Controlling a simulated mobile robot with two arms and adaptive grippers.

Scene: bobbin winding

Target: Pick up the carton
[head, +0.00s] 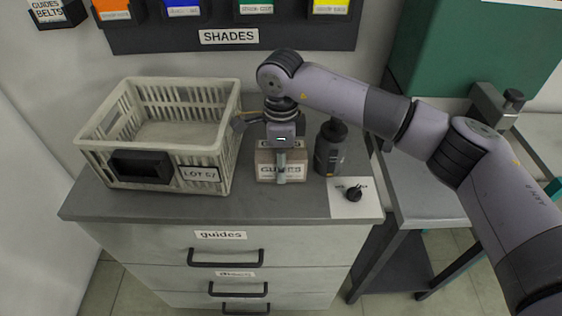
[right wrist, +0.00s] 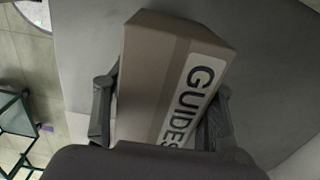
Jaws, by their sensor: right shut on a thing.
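The carton (head: 281,166) is a small brown box with a white label reading GUIDES. It is on the grey cabinet top, between the crate and a dark bottle. My right gripper (head: 281,172) comes down over it from above. In the right wrist view the carton (right wrist: 165,85) lies between the two fingers of my right gripper (right wrist: 160,115), which are shut on its sides. I cannot tell whether its base touches the cabinet top. My left gripper is not in view.
A cream crate (head: 157,150) labelled LOT 57 stands left of the carton. The dark bottle (head: 329,148) is close on its right. A white card (head: 347,205) with a black knob (head: 354,193) lies at the front right. A shelf of coloured bins labelled SHADES (head: 229,37) hangs behind.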

